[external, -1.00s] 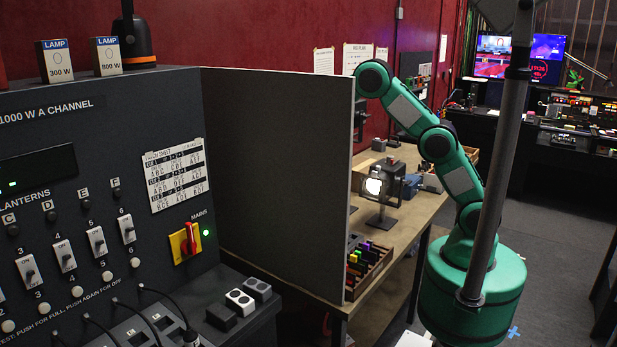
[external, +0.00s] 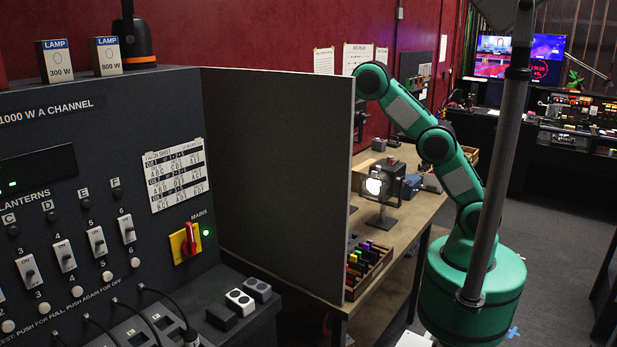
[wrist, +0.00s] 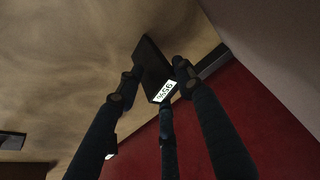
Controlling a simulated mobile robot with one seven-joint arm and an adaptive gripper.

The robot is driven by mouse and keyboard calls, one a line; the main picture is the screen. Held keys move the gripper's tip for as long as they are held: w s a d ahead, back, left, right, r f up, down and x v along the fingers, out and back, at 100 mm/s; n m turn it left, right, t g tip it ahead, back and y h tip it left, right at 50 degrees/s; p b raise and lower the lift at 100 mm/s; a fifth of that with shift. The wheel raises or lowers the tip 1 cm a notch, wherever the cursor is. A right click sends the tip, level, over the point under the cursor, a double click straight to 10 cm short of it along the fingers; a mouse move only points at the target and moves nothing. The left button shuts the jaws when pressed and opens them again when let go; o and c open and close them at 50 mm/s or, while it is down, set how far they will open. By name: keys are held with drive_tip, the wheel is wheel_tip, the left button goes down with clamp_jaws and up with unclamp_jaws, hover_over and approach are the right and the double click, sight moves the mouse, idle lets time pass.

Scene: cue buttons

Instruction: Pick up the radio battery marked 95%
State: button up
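A black radio battery (wrist: 150,68) with a white label (wrist: 165,91) lies between my fingertips in the wrist view. The label appears upside down and seems to read 95%. My gripper (wrist: 155,77) has dark fingers on both sides of the battery, and a third finger comes up to its label end. The fingers are very close to the battery. I cannot tell whether they press on it, or whether it rests on the surface or hangs clear. In the external view, the grey panel hides my gripper and the battery.
The wooden table (wrist: 70,50) fills the upper left of the wrist view, with the red wall (wrist: 255,120) at lower right. A dark bar (wrist: 212,60) lies along their border. In the external view, a lit lamp (external: 375,186) and a rack of coloured items (external: 368,263) stand beyond the grey panel (external: 280,180).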

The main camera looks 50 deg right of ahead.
idle(0.4)
drive_tip(key=shift+r, duration=0.75)
wheel_tip(320, 180, up, 2)
drive_tip(key=shift+r, duration=0.2)
drive_tip(key=s+d, duration=0.1)
drive_tip(key=s, duration=0.4)
drive_tip(key=s+d, duration=0.1)
drive_tip(key=s, duration=0.4)
drive_tip(key=s+d+r, duration=0.1)
drive_tip(key=s+d, duration=0.1)
drive_tip(key=s, duration=0.3)
drive_tip(key=shift+s, duration=0.25)
